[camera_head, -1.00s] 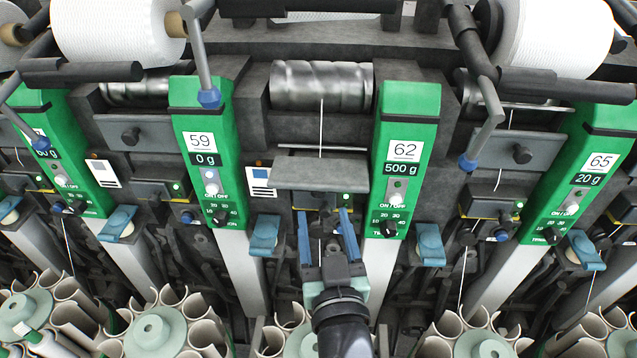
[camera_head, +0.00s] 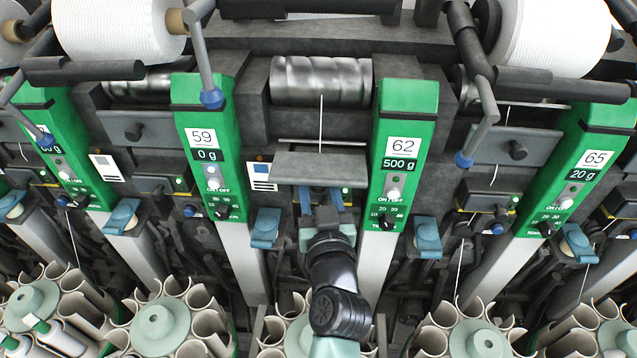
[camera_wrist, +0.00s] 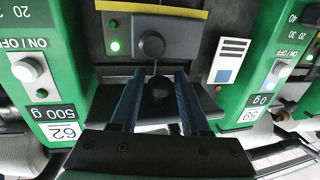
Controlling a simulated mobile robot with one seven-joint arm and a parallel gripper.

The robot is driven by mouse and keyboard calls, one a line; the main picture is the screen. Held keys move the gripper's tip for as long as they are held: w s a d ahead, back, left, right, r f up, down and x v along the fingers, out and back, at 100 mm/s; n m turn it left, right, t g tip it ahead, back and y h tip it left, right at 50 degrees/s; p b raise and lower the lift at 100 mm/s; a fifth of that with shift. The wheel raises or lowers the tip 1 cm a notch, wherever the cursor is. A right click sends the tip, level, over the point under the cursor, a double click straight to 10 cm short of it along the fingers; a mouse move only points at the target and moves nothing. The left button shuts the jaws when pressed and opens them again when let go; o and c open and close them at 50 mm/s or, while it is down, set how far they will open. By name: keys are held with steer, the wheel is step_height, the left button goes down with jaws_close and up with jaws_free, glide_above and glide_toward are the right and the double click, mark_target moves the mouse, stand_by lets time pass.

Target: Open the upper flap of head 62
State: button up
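The upper flap of head 62 (camera_head: 318,167) is a grey plate left of the green 62 panel (camera_head: 403,150). It is tipped outward, unlike the flatter neighbouring flaps, and no knob shows on its upper face. My gripper (camera_head: 322,196) reaches up from below, with its blue fingertips partly hidden under the flap's front edge. In the wrist view, which is upside down, the fingers (camera_wrist: 155,82) are spread apart. A black knob (camera_wrist: 160,88) shows between them, with visible gaps; I cannot tell whether either finger touches it. The flap's dark edge (camera_wrist: 205,100) lies behind the fingers.
A round grey knob (camera_wrist: 152,45) and a green lamp sit on the box below the flap. The green 59 panel (camera_head: 208,150) stands to the left. A metal drum (camera_head: 320,80) is above, with a thread running down. Blue levers (camera_head: 266,228) stick out on both sides.

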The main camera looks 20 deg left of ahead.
jaws_close()
stand_by(1.1)
